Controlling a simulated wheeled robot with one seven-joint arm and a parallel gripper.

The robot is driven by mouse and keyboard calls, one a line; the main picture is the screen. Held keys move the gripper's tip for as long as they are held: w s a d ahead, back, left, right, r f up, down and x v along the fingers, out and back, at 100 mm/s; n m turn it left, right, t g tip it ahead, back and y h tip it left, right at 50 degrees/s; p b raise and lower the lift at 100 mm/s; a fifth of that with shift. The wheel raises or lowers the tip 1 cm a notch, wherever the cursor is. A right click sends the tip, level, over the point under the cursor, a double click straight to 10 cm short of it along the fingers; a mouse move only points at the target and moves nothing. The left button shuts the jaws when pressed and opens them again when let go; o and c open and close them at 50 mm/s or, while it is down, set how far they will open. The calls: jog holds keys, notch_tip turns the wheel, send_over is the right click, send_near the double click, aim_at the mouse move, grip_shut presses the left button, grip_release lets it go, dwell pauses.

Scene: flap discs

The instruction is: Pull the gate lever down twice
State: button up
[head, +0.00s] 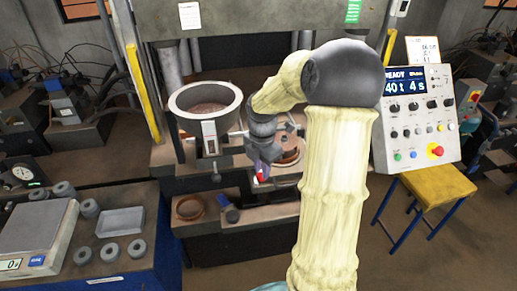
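A grey round hopper (205,106) with brown granular material inside stands on the press bed left of centre. A pale gate plate (209,138) is on its front, and a thin dark rod with a small round knob (216,177) hangs below it. I cannot tell for sure whether this rod is the gate lever. My gripper (262,173) is to the right of the hopper, pointing down, apart from the rod in the picture. A small red piece shows at its tip; I cannot tell whether it is held or part of something behind. The fingers are too small to read.
A round mould (290,150) is partly behind my gripper. A brown ring-shaped dish (188,208) sits on the lower ledge. A bench at left holds a scale (38,238), a grey tray (120,222) and several grey rings. A control panel (418,120) and yellow stool (437,184) are at right.

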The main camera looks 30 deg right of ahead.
notch_tip(320, 180, up, 8)
jog(key=p, duration=0.7)
jog(key=shift+f, duration=0.15)
jog(key=shift+w, duration=0.1)
dwell(0.4)
jog(key=shift+f+b, duration=2.65)
jog(key=shift+f, duration=2.6)
jog(key=shift+r, duration=0.2)
notch_tip(320, 180, up, 10)
jog(key=p, duration=1)
jog(key=shift+p, duration=0.35)
